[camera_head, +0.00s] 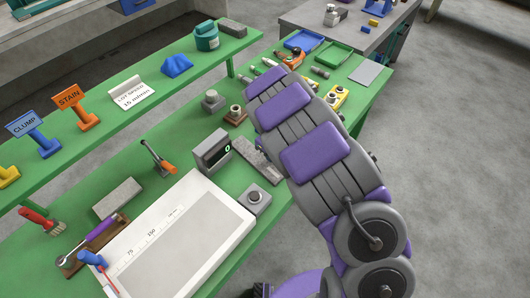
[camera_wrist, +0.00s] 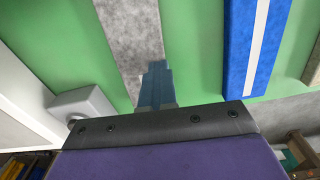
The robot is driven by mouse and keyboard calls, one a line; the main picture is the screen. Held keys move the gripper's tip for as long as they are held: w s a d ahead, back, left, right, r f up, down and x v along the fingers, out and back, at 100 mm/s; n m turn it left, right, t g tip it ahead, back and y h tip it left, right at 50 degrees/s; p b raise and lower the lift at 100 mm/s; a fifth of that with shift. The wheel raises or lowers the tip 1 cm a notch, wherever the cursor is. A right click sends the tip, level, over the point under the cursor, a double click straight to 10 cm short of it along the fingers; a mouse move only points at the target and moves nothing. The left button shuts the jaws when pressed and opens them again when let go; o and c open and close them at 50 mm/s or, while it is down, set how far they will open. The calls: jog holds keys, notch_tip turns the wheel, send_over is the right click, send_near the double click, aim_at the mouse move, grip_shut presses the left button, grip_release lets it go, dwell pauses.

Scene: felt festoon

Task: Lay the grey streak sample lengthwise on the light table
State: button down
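A long mottled grey strip (camera_head: 250,153), which looks like the grey streak sample, lies on the green bench beside the digital gauge; the arm hides part of it. In the wrist view the same strip (camera_wrist: 130,35) runs from the top edge down to my gripper (camera_wrist: 157,85). The blue-grey fingers overlap its right side near the lower end. I cannot tell whether they are apart or closed on it. In the head view the arm hides the gripper. The light table (camera_head: 228,203), white-framed with a grey panel and printed scale, lies at the front; its surface is clear.
A small box with a round knob (camera_head: 255,197) stands between the light table and the strip. A blue strip with a white stripe (camera_wrist: 258,50) lies to the right in the wrist view.

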jog(key=s+d, duration=0.2)
jog(key=s, duration=0.1)
jog(key=s+d+r+p, duration=0.1)
jog(key=s+d, duration=0.1)
jog(key=s, duration=0.2)
jog(key=s+d+r+p, duration=0.1)
jog(key=s+d, duration=0.2)
jog(key=shift+s+r, duration=0.15)
jog(key=shift+s, duration=0.2)
jog(key=shift+s+d, duration=0.45)
jog(key=shift+s, duration=0.05)
jog(key=c, duration=1.8)
grip_release()
jog(key=shift+a, duration=0.3)
jog(key=o, duration=0.7)
jog(key=shift+d, duration=0.2)
jog(key=o, duration=0.7)
jog(key=shift+a, duration=0.1)
jog(key=shift+r, duration=0.1)
